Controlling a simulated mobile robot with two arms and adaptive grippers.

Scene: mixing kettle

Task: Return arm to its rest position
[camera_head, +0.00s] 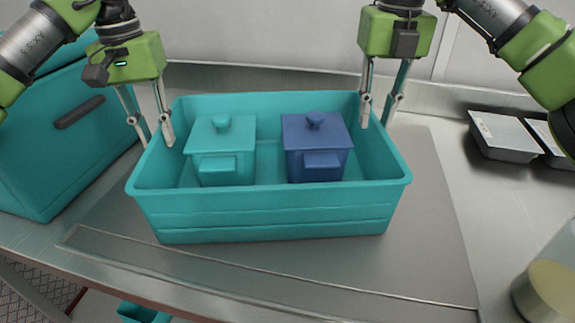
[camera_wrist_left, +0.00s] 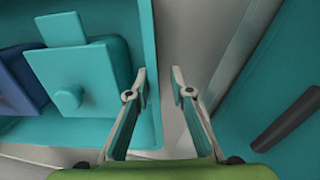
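A teal crate (camera_head: 262,217) stands on the table with a teal lidded pot (camera_head: 222,152) and a blue lidded pot (camera_head: 317,148) inside. The crate's rim (camera_wrist_left: 150,50) and the teal pot (camera_wrist_left: 75,80) also show in the left wrist view. My left gripper (camera_head: 155,140) is open at the crate's left wall, one finger on the inner side and one outside; a gap shows between its fingers (camera_wrist_left: 160,82). My right gripper (camera_head: 375,125) is open at the right wall, its fingers apart on either side of the rim. Contact with the walls cannot be told.
A teal box with a dark handle (camera_head: 70,120) stands at the left, close to my left gripper. Metal trays (camera_head: 505,138) lie at the right back. A glass container with yellowish contents (camera_head: 550,285) is at the right front. The grey mat (camera_head: 435,230) right of the crate is clear.

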